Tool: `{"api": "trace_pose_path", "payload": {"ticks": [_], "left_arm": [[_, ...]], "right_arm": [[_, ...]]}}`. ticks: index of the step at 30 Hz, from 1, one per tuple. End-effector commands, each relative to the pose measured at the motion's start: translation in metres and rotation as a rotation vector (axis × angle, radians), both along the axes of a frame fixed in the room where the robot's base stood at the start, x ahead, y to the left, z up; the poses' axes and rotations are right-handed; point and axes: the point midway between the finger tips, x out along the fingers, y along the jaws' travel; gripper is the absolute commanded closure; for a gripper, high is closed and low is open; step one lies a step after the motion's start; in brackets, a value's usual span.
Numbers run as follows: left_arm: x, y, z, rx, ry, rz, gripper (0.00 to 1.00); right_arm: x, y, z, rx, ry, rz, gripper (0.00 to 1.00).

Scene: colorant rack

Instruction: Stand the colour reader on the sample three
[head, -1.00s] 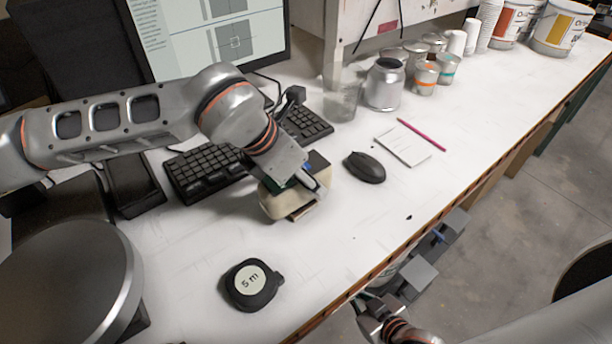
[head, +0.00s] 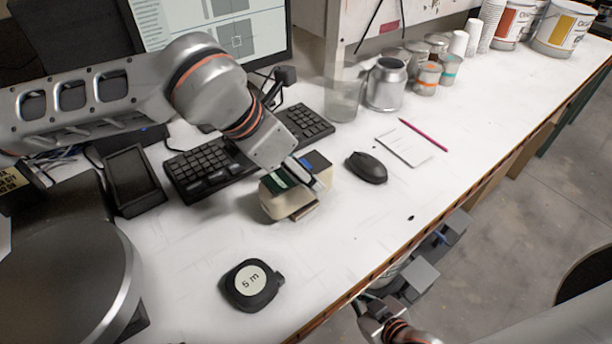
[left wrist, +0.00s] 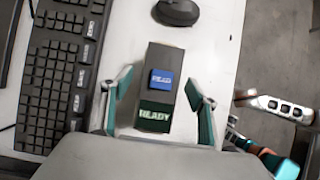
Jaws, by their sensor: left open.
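The colour reader (head: 280,205) is a cream block with a dark top, standing on the white bench. In the left wrist view its top (left wrist: 160,60) shows a blue button and a small screen reading READY. My left gripper (head: 300,176) is over the reader. In the left wrist view my left gripper (left wrist: 160,84) is open, with one finger on each side of the reader and visible gaps. A thin brownish edge shows under the reader; I cannot tell whether it is sample three. My right gripper (head: 430,255) is low beyond the bench edge, its opening unclear.
A black mouse (head: 366,167) is just right of the reader and a keyboard (head: 205,170) is left of it. A tape measure (head: 252,285) lies nearer. A white card (head: 403,146), pencil (head: 422,135) and cans (head: 385,85) are farther back.

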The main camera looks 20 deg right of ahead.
Motion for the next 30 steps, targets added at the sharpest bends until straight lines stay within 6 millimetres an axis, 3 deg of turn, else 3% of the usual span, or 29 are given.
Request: {"api": "trace_pose_path", "payload": {"ticks": [6,12,30], "left_arm": [[-0.008,0.021,0.039,-0.001,-0.004,0.001,0.41],[-0.013,0.033,0.061,0.001,-0.001,0.0,0.41],[-0.015,0.036,0.069,0.0,0.0,-0.001,0.41]], "right_arm": [[-0.002,0.0,-0.008,-0.001,0.006,0.0,1.0],[-0.003,0.0,-0.013,-0.002,0.011,0.0,1.0],[-0.003,0.0,-0.013,-0.001,0.01,0.0,1.0]]}}
